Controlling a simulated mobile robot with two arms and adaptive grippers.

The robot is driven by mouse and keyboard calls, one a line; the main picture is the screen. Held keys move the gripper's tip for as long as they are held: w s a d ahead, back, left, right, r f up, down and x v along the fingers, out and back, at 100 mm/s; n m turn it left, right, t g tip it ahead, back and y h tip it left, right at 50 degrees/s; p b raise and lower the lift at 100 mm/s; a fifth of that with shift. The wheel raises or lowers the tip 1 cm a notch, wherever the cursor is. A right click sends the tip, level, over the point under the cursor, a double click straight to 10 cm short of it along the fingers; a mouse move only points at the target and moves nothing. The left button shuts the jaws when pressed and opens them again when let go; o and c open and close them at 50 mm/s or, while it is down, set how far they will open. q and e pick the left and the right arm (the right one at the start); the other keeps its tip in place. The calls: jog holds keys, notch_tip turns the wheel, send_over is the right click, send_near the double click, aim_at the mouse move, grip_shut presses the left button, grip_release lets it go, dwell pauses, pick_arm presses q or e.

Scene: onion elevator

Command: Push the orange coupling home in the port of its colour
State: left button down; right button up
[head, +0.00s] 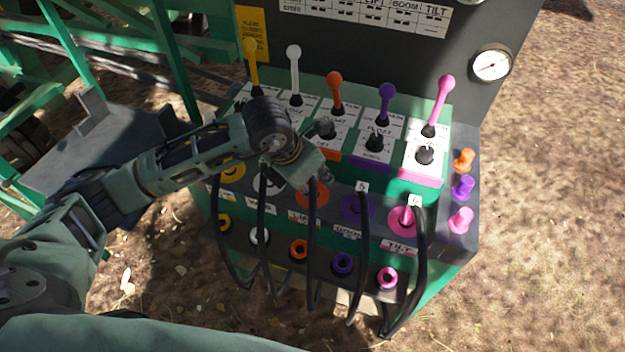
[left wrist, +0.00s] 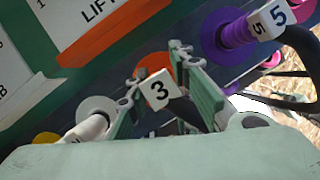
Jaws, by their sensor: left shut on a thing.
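My left gripper (head: 314,186) is at the upper row of ports on the panel, in front of the orange port (head: 322,200). In the left wrist view its two fingers (left wrist: 172,95) are shut on the orange coupling, whose white tag 3 (left wrist: 158,90) shows between them. The orange disc of the port (left wrist: 150,68) shows just behind the tag. The coupling's body is mostly hidden by the tag and fingers, so I cannot tell how deep it sits. A black hose (head: 313,245) hangs down from it. My right gripper is not in view.
The purple coupling (left wrist: 236,35) with tag 5 and the white coupling (left wrist: 88,128) flank the fingers closely. Lower ports include an orange one (head: 298,250). Levers such as the orange lever (head: 335,88) stand above. Black hoses hang in front, including one at the pink coupling (head: 407,216).

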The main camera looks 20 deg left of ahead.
pick_arm(q)
jog(key=shift+s+f+b, duration=0.1)
jog(key=shift+f+b, duration=0.1)
jog(key=shift+b, duration=0.2)
dwell(1.1)
jog(key=c, duration=1.5)
grip_release()
jog(key=shift+o, duration=0.7)
jog(key=shift+o, duration=1.4)
jog(key=shift+r, duration=0.15)
jog(key=shift+r+p, duration=1.85)
jog(key=shift+r, duration=1.6)
jog(key=shift+f, duration=0.1)
